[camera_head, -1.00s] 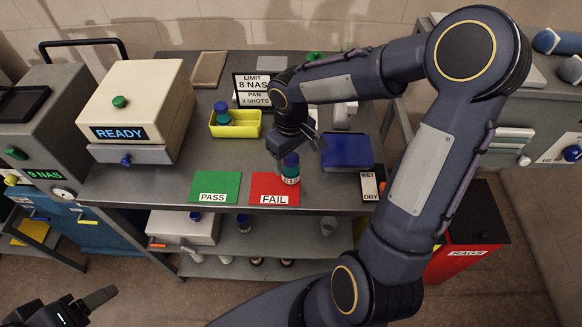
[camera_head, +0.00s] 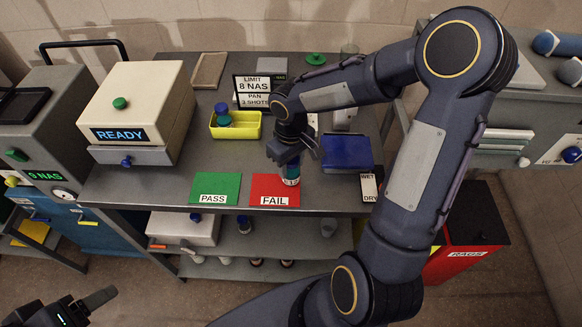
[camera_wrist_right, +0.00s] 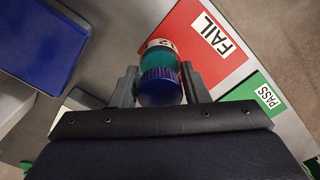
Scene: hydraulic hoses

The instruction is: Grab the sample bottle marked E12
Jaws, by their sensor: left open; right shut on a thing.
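In the right wrist view the bottle (camera_wrist_right: 160,62) shows a blue cap, a green body and a white label band. My right gripper (camera_head: 287,160) is over it from above and shut on its cap, one finger on each side; the right gripper (camera_wrist_right: 160,86) shows this closely. My left gripper (camera_head: 90,307) is open and empty at the lower left, away from the bench.
The green PASS mat (camera_head: 214,189) lies left of the red one. A blue tray (camera_head: 347,153) is close on the right, with a WET/DRY card (camera_head: 370,187). A yellow tray (camera_head: 242,131) holds a blue-capped bottle (camera_head: 222,110). The READY machine (camera_head: 135,105) stands left.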

